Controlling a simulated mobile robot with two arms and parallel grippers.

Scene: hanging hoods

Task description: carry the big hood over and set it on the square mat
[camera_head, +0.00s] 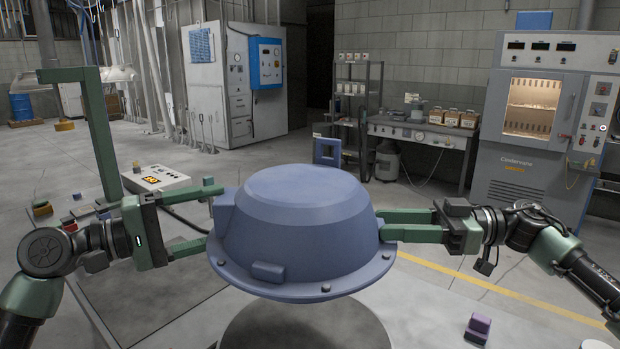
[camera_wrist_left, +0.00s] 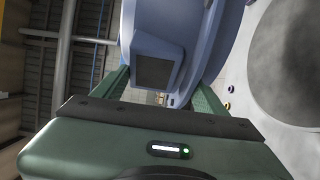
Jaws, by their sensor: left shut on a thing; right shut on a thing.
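The big hood (camera_head: 303,205) is a blue dome with a wide bolted rim, roughly level, in the middle of the head view. My left gripper (camera_head: 207,218) is shut on the block on the hood's left side; that block (camera_wrist_left: 158,62) also shows between the fingers in the left wrist view. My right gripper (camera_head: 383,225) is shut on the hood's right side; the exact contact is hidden. The hood appears held above a grey round disc (camera_head: 300,330). A darker grey square area (camera_head: 150,300), seemingly the square mat, lies left of the disc, partly hidden by my left arm and the hood.
A green post with a top arm (camera_head: 100,140) rises behind my left gripper. A control box (camera_head: 155,179) and small coloured pieces (camera_head: 42,208) are near it. A purple block (camera_head: 478,327) lies at the lower right. A bench (camera_head: 420,130) and a large cabinet (camera_head: 540,120) stand far back.

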